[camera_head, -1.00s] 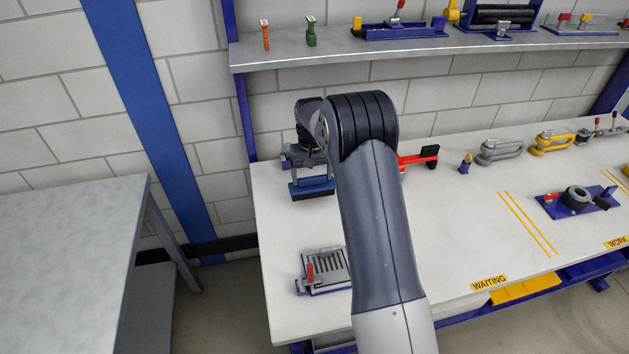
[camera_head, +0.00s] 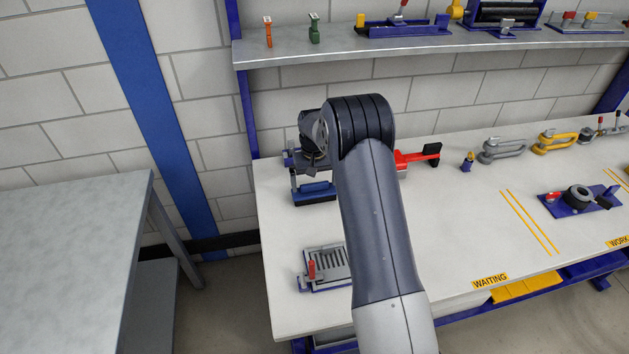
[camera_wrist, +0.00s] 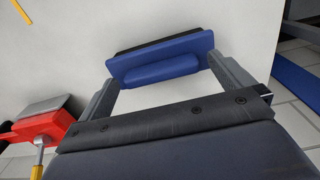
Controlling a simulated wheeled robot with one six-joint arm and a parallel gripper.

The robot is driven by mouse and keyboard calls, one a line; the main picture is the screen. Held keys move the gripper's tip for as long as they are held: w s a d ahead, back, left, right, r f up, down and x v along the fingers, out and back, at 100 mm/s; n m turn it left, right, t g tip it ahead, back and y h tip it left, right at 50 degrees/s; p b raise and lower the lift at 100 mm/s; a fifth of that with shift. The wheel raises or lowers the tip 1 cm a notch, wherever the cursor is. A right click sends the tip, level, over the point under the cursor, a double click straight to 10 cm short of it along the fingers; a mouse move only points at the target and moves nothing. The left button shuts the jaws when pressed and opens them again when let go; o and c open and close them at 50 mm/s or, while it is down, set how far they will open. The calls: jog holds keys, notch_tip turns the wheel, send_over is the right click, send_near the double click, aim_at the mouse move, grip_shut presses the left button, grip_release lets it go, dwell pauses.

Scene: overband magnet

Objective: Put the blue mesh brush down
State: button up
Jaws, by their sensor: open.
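The blue mesh brush (camera_head: 314,193) is a blue block with a dark underside, at the back left of the white bench (camera_head: 272,240). It also shows in the wrist view (camera_wrist: 160,70), with its dark side turned away from me. My gripper (camera_wrist: 162,76) is open, with one finger at each end of the brush's blue grip. Whether either finger touches it I cannot tell. The brush appears to be at the bench surface, but its contact is not clear. In the head view my arm hides part of the bench beside it.
A red clamp-like tool (camera_head: 417,157) lies right of my arm, close to the gripper in the wrist view. A slotted tray with a red handle (camera_head: 327,266) sits in front of the brush. A shelf (camera_head: 400,49) overhangs the bench's back. Bare bench lies between brush and tray.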

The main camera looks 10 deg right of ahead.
aim_at(314, 184)
notch_tip(314, 184, up, 12)
jog(key=b, duration=0.1)
jog(key=shift+r+b, duration=0.2)
jog(key=shift+b, duration=0.1)
